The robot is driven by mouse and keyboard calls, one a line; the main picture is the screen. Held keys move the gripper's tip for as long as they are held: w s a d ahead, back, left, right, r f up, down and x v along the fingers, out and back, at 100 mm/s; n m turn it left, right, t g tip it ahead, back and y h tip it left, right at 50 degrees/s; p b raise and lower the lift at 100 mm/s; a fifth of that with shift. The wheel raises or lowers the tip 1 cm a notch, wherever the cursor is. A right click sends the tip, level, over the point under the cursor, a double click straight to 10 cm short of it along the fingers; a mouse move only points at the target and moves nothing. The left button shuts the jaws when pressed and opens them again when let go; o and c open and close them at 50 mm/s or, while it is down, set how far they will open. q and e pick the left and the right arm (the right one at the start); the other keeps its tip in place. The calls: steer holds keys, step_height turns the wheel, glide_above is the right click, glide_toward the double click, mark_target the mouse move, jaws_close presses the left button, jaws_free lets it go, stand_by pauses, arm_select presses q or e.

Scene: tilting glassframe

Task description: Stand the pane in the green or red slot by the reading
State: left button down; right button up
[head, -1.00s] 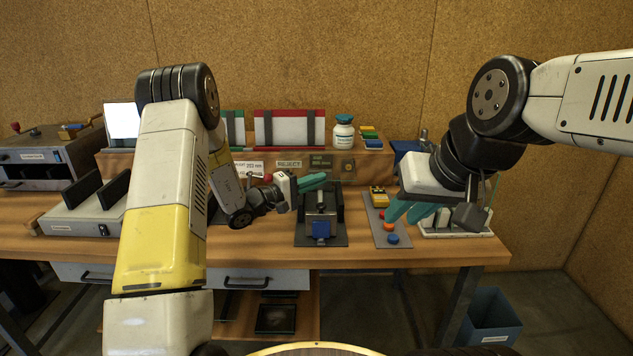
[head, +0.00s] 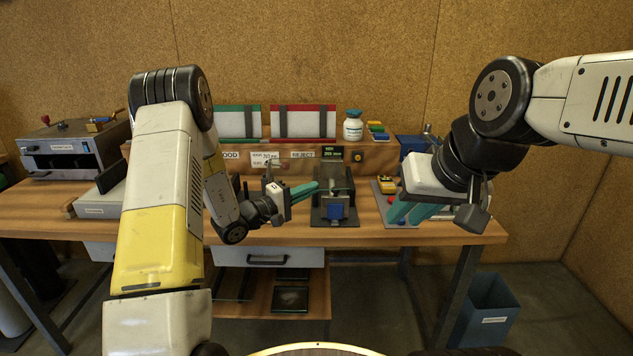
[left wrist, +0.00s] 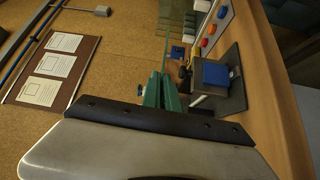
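The green-edged slot (head: 238,108) and red-edged slot (head: 318,107) stand on the back shelf, above the GOOD (head: 230,155) and REJECT (head: 303,154) labels. A small display (head: 332,153) shows green text too small to read surely. The dark gauge fixture with a blue block (head: 335,211) stands mid-bench; the block also shows in the left wrist view (left wrist: 215,73). My left gripper (head: 312,190) is just left of the fixture, fingers close together. My right gripper (head: 405,212) is over the button pad, fingers apart. Clear panes (left wrist: 178,22) show in the left wrist view.
A button pad (head: 383,187) lies right of the fixture. A white bottle (head: 352,127) and coloured blocks (head: 377,131) sit on the shelf. A grey machine (head: 70,150) stands at the left. A blue bin (head: 485,310) is on the floor. My left arm hides part of the bench.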

arm_select(q)
steer(key=s+a+f+n+t+y, duration=0.4)
steer(key=s+a+f, duration=0.5)
steer(key=a, duration=0.4)
steer(key=shift+s+n+t+y, duration=0.3)
steer(key=shift+s+y, duration=0.25)
steer(key=shift+y, duration=0.25)
steer(key=shift+a+r, duration=0.1)
steer(key=shift+a, duration=0.1)
